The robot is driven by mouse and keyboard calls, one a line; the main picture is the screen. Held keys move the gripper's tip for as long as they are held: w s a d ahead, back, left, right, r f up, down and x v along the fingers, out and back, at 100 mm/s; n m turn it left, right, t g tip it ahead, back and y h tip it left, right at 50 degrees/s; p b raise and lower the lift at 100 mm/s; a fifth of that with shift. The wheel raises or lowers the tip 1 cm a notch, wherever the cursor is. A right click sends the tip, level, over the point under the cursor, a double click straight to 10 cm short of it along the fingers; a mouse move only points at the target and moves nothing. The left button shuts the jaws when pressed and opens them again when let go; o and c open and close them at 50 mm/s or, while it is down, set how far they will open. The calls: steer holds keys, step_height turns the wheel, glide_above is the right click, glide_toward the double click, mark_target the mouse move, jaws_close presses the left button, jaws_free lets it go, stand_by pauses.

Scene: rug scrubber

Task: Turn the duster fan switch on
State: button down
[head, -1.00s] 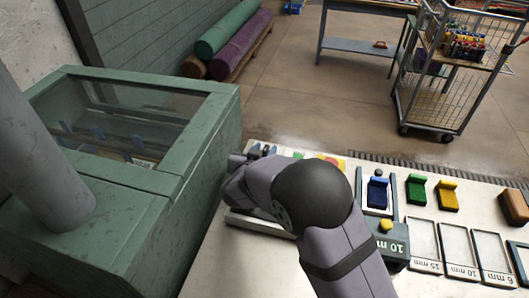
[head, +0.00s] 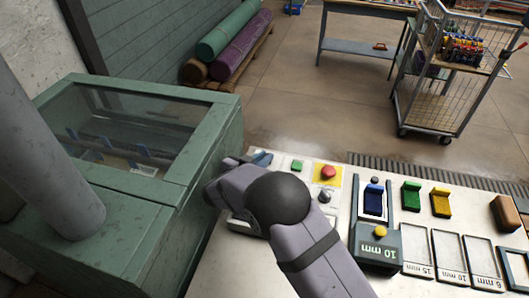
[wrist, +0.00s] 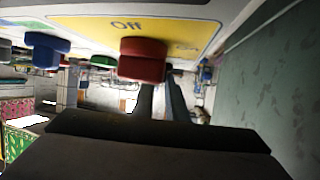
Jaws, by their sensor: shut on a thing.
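The exact contact is partly hidden by the knob. Its turned position is hard to read. In the head view my arm covers this switch, beside the green cabinet (head: 130,190).
A blue knob (wrist: 45,45) is beside the red one. On the table are a green button (head: 296,165), a red button on yellow (head: 328,172), a grey knob (head: 324,196), and a blue slider block (head: 373,200). A wire cart (head: 445,70) stands on the floor behind.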

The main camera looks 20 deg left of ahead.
steer(key=shift+h, duration=0.3)
steer(key=c, duration=1.8)
jaws_free()
steer(key=shift+o, duration=0.2)
steer(key=shift+r, duration=0.15)
step_height(320, 180, up, 10)
steer(key=b, duration=0.1)
